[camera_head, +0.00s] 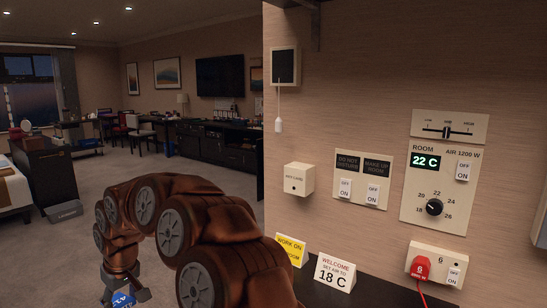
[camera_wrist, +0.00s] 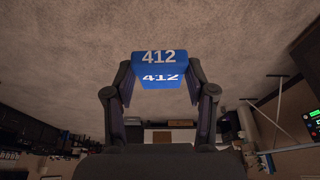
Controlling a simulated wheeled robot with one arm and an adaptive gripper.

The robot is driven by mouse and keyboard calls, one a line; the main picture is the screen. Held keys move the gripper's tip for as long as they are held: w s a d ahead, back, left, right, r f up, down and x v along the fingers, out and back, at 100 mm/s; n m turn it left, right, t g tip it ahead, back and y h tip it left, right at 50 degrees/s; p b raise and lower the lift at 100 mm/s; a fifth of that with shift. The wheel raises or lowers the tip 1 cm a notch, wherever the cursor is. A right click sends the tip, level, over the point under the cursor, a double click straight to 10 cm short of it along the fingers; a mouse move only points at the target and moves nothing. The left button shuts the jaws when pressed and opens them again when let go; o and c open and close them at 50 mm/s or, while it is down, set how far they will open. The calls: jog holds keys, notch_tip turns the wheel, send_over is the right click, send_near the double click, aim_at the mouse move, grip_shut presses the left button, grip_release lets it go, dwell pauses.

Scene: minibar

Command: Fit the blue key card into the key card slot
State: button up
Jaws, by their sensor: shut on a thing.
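The blue key card (camera_wrist: 159,60), marked 412, is held between the two fingers of my gripper (camera_wrist: 162,82) in the wrist view. Its blue face also shows at the bottom left of the head view (camera_head: 122,299), partly cut off by the frame edge.
A switch panel (camera_head: 362,178) and a thermostat (camera_head: 444,170) reading 22 C are on the wall. A dark counter (camera_head: 375,292) below carries a yellow sign (camera_head: 291,249) and a white 18 C sign (camera_head: 335,272). A red plug (camera_head: 421,267) sits in a socket. Open carpet lies left.

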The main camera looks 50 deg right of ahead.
jog(key=shift+s+d+r+n+g+h+p, duration=0.85)
jog(key=shift+d+r+n+p, duration=1.15)
jog(key=shift+d+r, duration=2.3)
jog(key=shift+s+d+r+n+g+h+p, duration=0.5)
jog(key=shift+d+r+n+g+h+p, duration=1.2)
jog(key=shift+d, duration=4.35)
jog(key=shift+s+d+r+n+g+h+p, duration=0.25)
jog(key=shift+s+d+r+n+g+p, duration=0.3)
jog(key=shift+d+r+n+p, duration=2.95)
jog(key=s+d+r+n+t+h+p, duration=0.1)
jog(key=s+d+r+h+p, duration=0.2)
jog(key=d+r, duration=0.6)
jog(key=s+d+r+n+t+h+p, duration=0.1)
jog(key=s+d+r+h+p, duration=0.3)
jog(key=s+d+r, duration=0.4)
jog(key=shift+s+d+r+n+t, duration=0.15)
jog(key=shift+d+r+n+t, duration=0.6)
jog(key=shift+d, duration=1.5)
jog(key=shift+r+m+p, duration=0.35)
jog(key=shift+r+p, duration=0.15)
jog(key=shift+p, duration=0.4)
notch_tip(320, 180, down, 6)
jog(key=b, duration=0.3)
